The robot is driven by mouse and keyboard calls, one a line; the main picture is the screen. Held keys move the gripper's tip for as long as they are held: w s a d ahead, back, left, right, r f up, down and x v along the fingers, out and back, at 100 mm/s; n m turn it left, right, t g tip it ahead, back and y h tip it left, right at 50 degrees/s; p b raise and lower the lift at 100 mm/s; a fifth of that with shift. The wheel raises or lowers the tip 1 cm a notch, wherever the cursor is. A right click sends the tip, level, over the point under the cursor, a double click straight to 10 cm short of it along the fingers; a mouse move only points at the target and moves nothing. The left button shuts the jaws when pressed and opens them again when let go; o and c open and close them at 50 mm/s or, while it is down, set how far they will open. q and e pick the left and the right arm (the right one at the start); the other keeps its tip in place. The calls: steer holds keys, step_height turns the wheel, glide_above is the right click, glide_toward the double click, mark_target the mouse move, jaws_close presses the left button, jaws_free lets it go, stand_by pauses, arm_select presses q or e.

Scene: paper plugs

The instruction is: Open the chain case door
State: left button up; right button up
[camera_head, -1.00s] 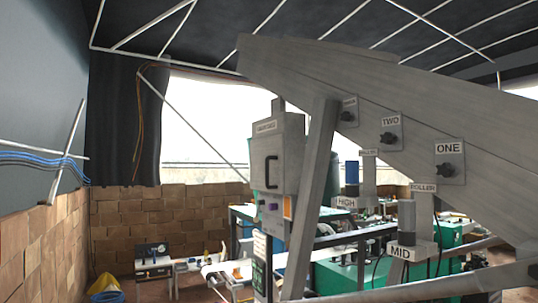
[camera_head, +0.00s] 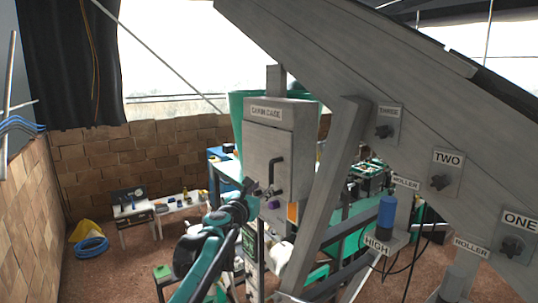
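The chain case (camera_head: 285,112) is a grey upright box with a label at its top, near the middle of the head view. Its door (camera_head: 262,145) is a flat grey panel that looks shut. A dark bent handle (camera_head: 275,170) stands out from the door. My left gripper (camera_head: 268,190) has come up from below left, in front of the door's lower part and close to the handle's lower end. Its fingers are small and dark here, so I cannot tell whether they touch the handle or how far apart they are. My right gripper is not in view.
A sloping grey beam (camera_head: 375,70) with knobs labelled ONE, TWO and THREE runs to the right. A slanted grey post (camera_head: 325,200) stands just right of the case. A blue cylinder (camera_head: 387,213) is on a HIGH bracket. A low white table (camera_head: 135,212) stands at the left.

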mark_target(270, 177)
arm_select(q)
steer(key=shift+w+d+r+n+p, duration=0.25)
steer(key=shift+w+r, duration=0.1)
steer(key=shift+w, duration=0.15)
steer(key=shift+w+d+r+n+p, duration=0.1)
steer(key=shift+w+d+r+n, duration=0.1)
steer(key=shift+w+r, duration=0.25)
steer(key=p+x, duration=0.2)
steer(key=x, duration=0.4)
steer(key=shift+w+a+f, duration=0.1)
steer(key=shift+w+f, duration=0.1)
steer(key=shift+w, duration=0.05)
steer(key=shift+s+r, duration=0.1)
steer(key=shift+s, duration=0.15)
steer(key=shift+w, duration=0.15)
jaws_close()
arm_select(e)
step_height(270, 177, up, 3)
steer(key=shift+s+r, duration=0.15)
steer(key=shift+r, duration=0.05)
